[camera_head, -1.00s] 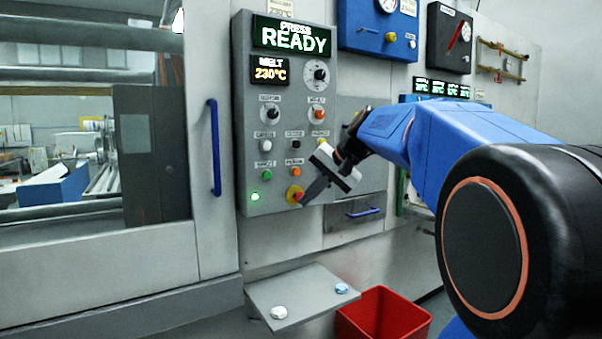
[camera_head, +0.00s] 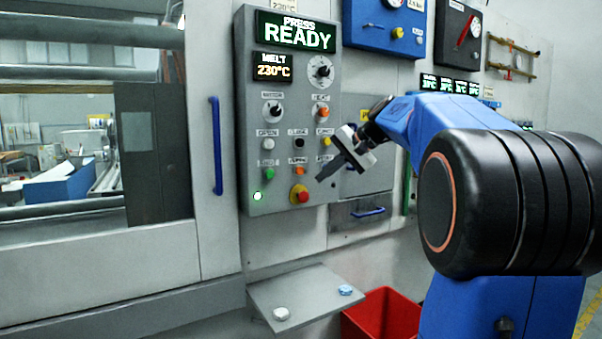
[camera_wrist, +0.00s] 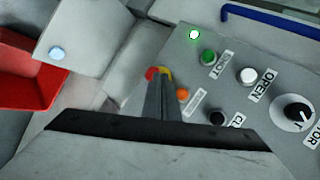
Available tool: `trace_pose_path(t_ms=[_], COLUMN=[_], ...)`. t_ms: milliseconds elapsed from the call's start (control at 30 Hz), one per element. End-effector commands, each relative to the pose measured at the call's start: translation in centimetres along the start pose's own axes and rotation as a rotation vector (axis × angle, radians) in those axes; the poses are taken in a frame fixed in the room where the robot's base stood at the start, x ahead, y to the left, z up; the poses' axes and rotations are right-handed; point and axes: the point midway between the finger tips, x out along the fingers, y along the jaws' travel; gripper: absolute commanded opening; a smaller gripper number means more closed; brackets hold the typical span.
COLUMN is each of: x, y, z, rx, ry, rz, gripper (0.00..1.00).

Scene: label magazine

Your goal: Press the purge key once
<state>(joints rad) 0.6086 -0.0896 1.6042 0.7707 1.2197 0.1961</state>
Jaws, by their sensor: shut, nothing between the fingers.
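The control panel (camera_head: 289,110) shows PRESS READY and MELT 230°C. An orange button (camera_head: 300,171) sits in its lower button row, right of a green button (camera_head: 268,173). Its label is too small to read surely, so I cannot confirm which key is the purge key. My gripper (camera_head: 321,179) is shut and empty, its fingertips right of the orange button and seemingly apart from the panel.
The red mushroom stop button (camera_head: 299,194) sits just below the orange one. White (camera_head: 268,144), black (camera_head: 299,144) and yellow (camera_head: 327,142) buttons are above. A grey shelf (camera_head: 300,300) and red bin (camera_head: 385,318) stand below. A blue handle (camera_head: 216,145) is left of the panel.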

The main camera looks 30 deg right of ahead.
Motion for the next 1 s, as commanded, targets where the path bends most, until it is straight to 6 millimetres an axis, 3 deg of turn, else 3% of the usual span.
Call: trace_pose_path(t_ms=[600, 1000], x=[4.8, 5.8], y=[-3.4, -4.2], z=[-3.4, -4.2], rx=[0.000, -0.001], ry=[-0.002, 0.000], rz=[0.001, 0.000], gripper=[0.00, 0.00])
